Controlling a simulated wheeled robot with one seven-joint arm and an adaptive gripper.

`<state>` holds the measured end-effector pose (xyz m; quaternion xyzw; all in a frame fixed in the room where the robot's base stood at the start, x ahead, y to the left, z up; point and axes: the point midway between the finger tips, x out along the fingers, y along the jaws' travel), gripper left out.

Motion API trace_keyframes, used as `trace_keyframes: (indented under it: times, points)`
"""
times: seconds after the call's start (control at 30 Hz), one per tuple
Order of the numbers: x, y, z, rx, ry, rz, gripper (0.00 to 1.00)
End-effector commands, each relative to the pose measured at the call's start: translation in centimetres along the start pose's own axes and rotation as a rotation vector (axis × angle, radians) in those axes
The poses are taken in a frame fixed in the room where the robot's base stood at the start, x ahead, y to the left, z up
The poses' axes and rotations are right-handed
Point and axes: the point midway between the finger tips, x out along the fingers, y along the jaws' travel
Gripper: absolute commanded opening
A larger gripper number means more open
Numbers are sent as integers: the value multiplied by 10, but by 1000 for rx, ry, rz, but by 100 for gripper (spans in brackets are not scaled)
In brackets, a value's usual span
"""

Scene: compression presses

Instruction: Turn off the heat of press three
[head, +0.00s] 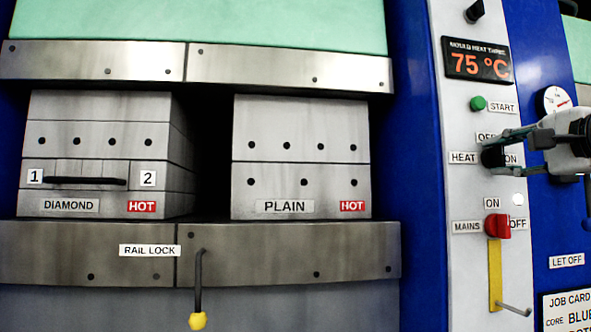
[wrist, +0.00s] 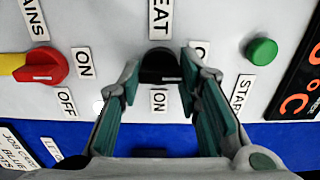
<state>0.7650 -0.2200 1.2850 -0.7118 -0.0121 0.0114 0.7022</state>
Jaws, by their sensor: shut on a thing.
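The black heat knob (head: 491,157) sits on the pale control panel beside the HEAT label (head: 463,158), with OFF above and ON to its right, both partly covered. In the wrist view the knob (wrist: 159,66) is between my two fingertips. My gripper (wrist: 161,68) is shut on it; in the head view my gripper (head: 493,155) reaches in from the right. I cannot clearly tell which label the knob points to. The display (head: 477,62) above, headed MOULD HEAT THREE, reads 75 °C in orange.
A green START button (head: 478,103) is above the knob, and the red MAINS switch (head: 497,226) with a yellow strip (head: 495,275) is below. Left are DIAMOND (head: 100,150) and PLAIN (head: 300,150) moulds marked HOT. A rail lock lever (head: 198,285) hangs below them.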

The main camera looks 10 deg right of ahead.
Motion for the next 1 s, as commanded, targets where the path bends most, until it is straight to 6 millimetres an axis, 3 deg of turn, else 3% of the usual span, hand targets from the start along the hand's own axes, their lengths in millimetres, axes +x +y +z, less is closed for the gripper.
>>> trace_keyframes:
  times: [0.3, 0.33, 0.4, 0.77, 1.0]
  points:
    - [1, 1, 0, -3, -2, 3, 4]
    - [1, 1, 1, -3, -2, 3, 38]
    - [1, 1, 1, -3, -2, 3, 52]
    - [-3, 0, 0, -2, 0, 1, 52]
    - [-38, -1, 0, -3, 0, -1, 52]
